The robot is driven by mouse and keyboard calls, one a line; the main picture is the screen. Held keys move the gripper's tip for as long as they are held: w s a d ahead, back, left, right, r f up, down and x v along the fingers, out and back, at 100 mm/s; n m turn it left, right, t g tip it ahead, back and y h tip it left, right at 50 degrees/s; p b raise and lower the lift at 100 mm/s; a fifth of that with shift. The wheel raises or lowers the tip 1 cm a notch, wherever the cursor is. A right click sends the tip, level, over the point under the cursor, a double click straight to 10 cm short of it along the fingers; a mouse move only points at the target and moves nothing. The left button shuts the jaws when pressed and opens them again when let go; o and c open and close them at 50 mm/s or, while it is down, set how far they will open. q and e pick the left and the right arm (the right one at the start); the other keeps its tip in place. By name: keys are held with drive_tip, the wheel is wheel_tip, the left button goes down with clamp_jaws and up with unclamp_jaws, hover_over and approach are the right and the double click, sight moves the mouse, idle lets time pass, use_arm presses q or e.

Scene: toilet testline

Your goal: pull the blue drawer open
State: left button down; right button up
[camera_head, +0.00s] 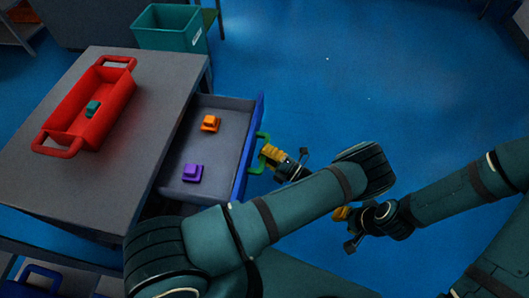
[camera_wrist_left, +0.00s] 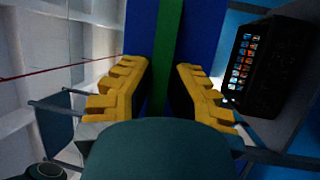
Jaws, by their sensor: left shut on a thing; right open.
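The blue drawer (camera_head: 250,147) stands open from the grey cabinet; its front is blue with a green handle (camera_head: 262,137). My left gripper (camera_head: 266,155) is shut on the green handle, outside the drawer front. In the left wrist view, its yellow fingers (camera_wrist_left: 160,80) stand on either side of the green handle (camera_wrist_left: 169,35), with the blue front behind.
An orange block (camera_head: 210,123) and a purple block (camera_head: 193,173) lie in the drawer. On the cabinet top (camera_head: 165,75) sits a red tray (camera_head: 68,118) holding a small teal block (camera_head: 92,108). A green bin (camera_head: 165,30) stands behind. Blue floor at right is clear.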

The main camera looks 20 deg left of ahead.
use_arm(q)
drive_tip(key=shift+a, duration=0.1)
drive_tip(key=c, duration=0.9)
unclamp_jaws()
